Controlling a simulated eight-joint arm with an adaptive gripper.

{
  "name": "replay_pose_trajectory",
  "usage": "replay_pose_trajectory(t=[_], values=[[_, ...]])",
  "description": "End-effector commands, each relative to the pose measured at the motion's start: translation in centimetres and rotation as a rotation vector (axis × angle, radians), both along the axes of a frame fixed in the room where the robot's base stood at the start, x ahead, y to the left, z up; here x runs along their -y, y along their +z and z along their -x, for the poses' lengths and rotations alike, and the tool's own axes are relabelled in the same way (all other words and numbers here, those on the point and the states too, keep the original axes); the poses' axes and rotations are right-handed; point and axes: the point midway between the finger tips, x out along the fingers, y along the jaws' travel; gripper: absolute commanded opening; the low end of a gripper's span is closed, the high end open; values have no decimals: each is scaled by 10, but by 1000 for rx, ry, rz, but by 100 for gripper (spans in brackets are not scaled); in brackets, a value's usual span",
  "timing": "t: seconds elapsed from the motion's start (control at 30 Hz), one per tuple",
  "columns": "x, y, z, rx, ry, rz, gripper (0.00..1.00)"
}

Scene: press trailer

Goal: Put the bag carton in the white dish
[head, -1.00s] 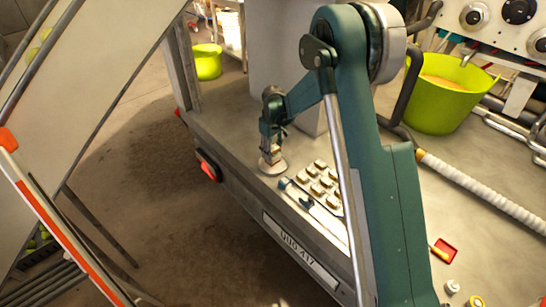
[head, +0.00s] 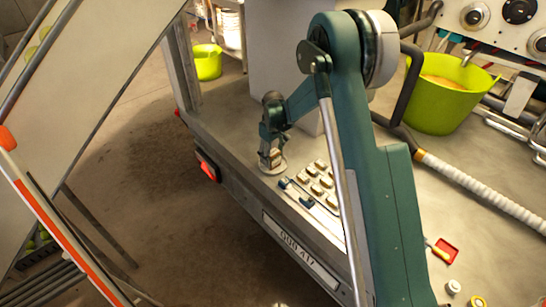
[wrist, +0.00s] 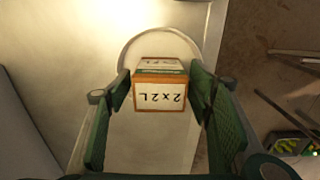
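The bag carton (wrist: 160,95) is a small white box with orange-brown edges and "2 x 2 L" printed on it. My gripper (wrist: 160,85) has one finger on each side of it, with the fingertips close against its sides. In the head view my gripper (head: 272,150) points down at the trailer's near left edge, and the carton (head: 275,158) shows at its fingertips. The white dish (head: 266,170) is directly below the carton. Its round rim also shows behind the carton in the wrist view (wrist: 136,48). Whether the carton touches the dish is hard to see.
Several small cartons (head: 319,178) stand in a group right of the dish. A blue-handled tool (head: 298,194) lies in front of them. A large grey block (head: 285,60) stands behind my gripper. The trailer bed's edge (head: 235,185) is close on the left.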

Motion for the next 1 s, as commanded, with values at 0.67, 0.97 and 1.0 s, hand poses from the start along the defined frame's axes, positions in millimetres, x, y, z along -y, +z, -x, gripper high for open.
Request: replay_pose_trajectory(t=[0.67, 0.97, 1.0], values=[[0, 42, 0, 0, 0, 0, 52], [0, 91, 0, 0, 0, 0, 52], [0, 96, 0, 0, 0, 0, 52]])
